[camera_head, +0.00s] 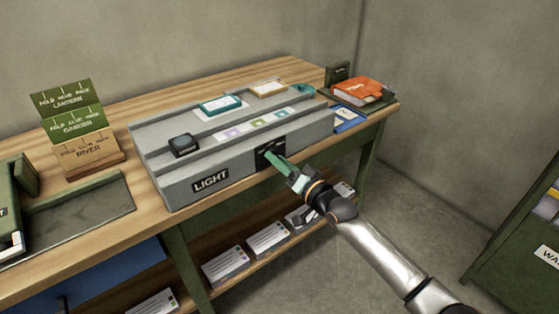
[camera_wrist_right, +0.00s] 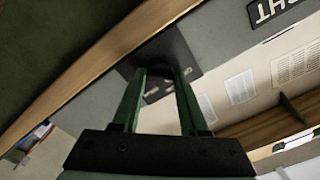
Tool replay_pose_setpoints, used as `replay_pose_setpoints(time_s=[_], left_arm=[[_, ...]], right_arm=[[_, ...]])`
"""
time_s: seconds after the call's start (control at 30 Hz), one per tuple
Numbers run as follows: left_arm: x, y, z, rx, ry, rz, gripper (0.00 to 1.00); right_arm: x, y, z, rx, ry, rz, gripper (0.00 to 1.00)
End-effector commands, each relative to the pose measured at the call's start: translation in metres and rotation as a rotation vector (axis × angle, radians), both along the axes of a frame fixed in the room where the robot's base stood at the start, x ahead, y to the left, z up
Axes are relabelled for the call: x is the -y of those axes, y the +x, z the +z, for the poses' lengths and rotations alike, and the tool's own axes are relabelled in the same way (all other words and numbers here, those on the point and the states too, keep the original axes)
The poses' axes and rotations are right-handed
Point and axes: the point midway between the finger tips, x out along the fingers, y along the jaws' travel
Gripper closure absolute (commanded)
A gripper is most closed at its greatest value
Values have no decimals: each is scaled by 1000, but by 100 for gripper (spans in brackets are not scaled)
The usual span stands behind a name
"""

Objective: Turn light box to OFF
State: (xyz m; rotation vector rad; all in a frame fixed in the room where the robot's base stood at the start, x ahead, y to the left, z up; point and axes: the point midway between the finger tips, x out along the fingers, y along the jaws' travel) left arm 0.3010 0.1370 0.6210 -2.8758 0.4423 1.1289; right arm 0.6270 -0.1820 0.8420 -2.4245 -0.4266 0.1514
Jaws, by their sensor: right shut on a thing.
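The light box (camera_head: 170,180) is a long grey stepped unit with a black LIGHT label (camera_head: 210,181) on its front. A black switch plate (camera_head: 262,158) sits on its front, right of the label. My right gripper (camera_head: 276,160) reaches this plate with its green fingers. In the right wrist view the fingers stand apart around a dark knob (camera_wrist_right: 157,84) on the black plate (camera_wrist_right: 178,55), and the gripper is shut on it. The fingers partly hide the knob, and its setting cannot be read. My left gripper is not in view.
The box stands on a wooden table (camera_head: 115,101). Fold cards (camera_head: 80,125) and a dark tray (camera_head: 85,215) are at left. An orange book (camera_head: 357,88) lies at the right end. Several papers lie on the lower shelf (camera_head: 210,241). A green bin (camera_head: 520,250) stands at far right.

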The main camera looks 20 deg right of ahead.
Motion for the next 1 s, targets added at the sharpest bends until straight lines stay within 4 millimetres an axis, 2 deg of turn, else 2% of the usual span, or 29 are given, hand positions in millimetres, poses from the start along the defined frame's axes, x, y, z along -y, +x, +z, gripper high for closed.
replay_pose_setpoints(time_s=[0.33, 0.37, 0.6, 0.87, 1.0], left_arm=[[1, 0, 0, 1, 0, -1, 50], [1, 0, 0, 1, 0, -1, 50], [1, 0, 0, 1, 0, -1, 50], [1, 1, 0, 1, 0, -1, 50], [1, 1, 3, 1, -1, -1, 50]], right_arm=[[0, 0, -1, -1, -7, 1, 100], [0, 0, -1, -1, -7, 1, 54], [0, 0, -1, -1, -5, 0, 27], [0, -1, 0, 0, -3, 0, 27], [3, -9, -1, -1, -4, 0, 27]])
